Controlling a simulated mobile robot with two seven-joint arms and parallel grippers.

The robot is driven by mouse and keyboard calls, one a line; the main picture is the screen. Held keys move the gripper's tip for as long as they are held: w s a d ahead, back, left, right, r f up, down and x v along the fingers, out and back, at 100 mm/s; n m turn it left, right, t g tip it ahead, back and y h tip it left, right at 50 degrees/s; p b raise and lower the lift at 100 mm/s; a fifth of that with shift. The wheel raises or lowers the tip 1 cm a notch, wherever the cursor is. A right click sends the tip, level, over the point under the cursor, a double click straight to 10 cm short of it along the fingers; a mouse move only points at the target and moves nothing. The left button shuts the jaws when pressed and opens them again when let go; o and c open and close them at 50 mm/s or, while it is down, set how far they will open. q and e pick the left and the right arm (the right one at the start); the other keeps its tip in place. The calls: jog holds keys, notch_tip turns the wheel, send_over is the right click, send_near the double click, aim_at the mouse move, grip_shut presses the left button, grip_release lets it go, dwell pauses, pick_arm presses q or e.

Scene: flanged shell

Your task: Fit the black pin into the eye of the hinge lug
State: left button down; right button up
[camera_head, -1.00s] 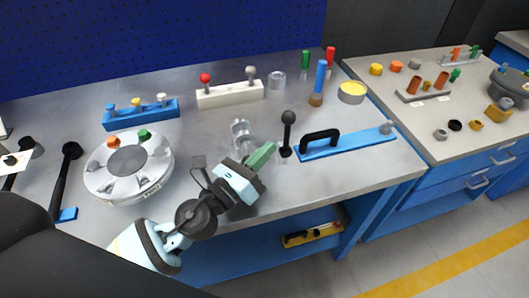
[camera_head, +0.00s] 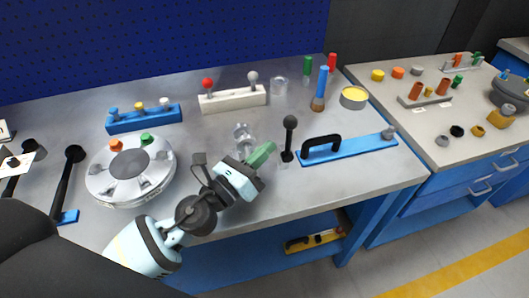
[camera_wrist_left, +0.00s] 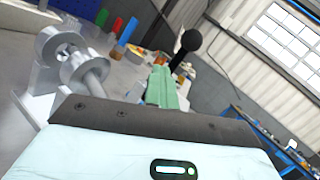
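A black ball-topped pin (camera_head: 290,138) stands upright near the table's front, and in the left wrist view it (camera_wrist_left: 186,46) shows beyond the fingers. I take the grey metal piece with round ends (camera_head: 243,138) for the hinge lug. It stands just behind my left gripper, and in the left wrist view it (camera_wrist_left: 70,55) is left of the fingers. My left gripper (camera_head: 262,153) has green fingers that look closed together, with nothing seen between them. Its tips lie between the lug and the pin, apart from the pin. The lug's eye is not clear in the head view. My right gripper is not in view.
A blue plate with a black handle (camera_head: 348,147) lies right of the pin. Blue (camera_head: 147,119) and white (camera_head: 234,100) peg blocks, a clear cup and coloured upright handles stand behind. Bare table lies along the front edge.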

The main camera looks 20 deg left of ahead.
pick_arm(q)
jog(key=shift+w+a+r, duration=0.1)
jog(key=shift+w+a, duration=0.35)
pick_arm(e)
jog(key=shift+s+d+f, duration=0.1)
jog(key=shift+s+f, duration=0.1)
